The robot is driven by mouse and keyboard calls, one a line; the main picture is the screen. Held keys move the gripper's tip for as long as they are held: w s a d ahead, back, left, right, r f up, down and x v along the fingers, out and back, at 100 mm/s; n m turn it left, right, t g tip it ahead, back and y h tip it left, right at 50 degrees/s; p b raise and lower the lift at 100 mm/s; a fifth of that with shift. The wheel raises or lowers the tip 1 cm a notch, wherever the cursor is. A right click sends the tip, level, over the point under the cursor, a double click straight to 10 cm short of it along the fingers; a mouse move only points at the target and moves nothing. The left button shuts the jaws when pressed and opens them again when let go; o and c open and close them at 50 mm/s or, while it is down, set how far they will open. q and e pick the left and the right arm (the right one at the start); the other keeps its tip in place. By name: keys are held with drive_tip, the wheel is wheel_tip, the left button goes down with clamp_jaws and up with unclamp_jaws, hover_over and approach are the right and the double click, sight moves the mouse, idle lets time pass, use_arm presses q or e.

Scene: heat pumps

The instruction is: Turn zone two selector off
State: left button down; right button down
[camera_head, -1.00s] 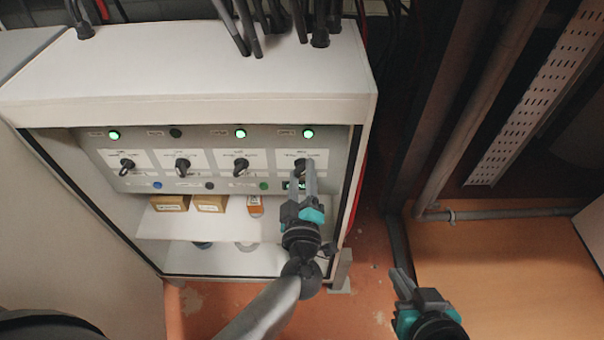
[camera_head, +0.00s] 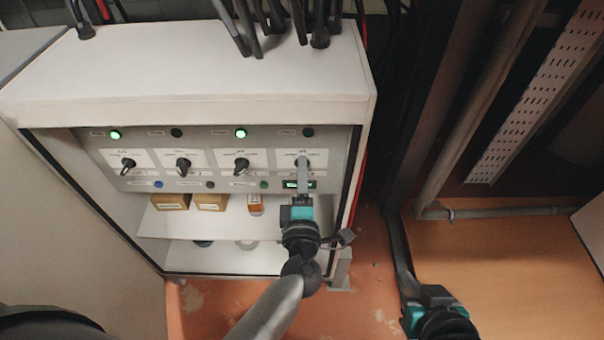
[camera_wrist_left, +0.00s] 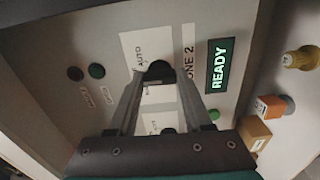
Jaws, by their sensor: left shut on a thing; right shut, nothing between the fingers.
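The zone two selector is the rightmost black knob on the panel, and its top shows in the left wrist view (camera_wrist_left: 158,70) next to a partly covered "ZONE 2" label (camera_wrist_left: 188,66). My left gripper (camera_head: 303,170) is shut on this knob, one finger on each side. The fingers mostly hide the knob in the head view, so its exact setting is hard to read. The lamp above it (camera_head: 308,132) is dark. A green "READY" display (camera_wrist_left: 219,66) is lit beside the selector. My right gripper (camera_head: 406,278) is shut and empty, low at the right, away from the cabinet.
Other selector knobs (camera_head: 241,163) stand in a row to the left, with lit green lamps (camera_head: 240,133) above two of them. Small boxes (camera_head: 211,202) sit on the shelf below. The white cabinet (camera_head: 190,75) overhangs the panel. A pipe (camera_head: 500,213) runs at the right.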

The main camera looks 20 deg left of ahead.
drive_tip(key=shift+a, duration=0.1)
idle(0.5)
use_arm(q)
drive_tip(key=shift+c, duration=1.6)
unclamp_jaws()
use_arm(e)
drive_tip(key=shift+s+f, duration=0.1)
drive_tip(key=shift+f, duration=0.05)
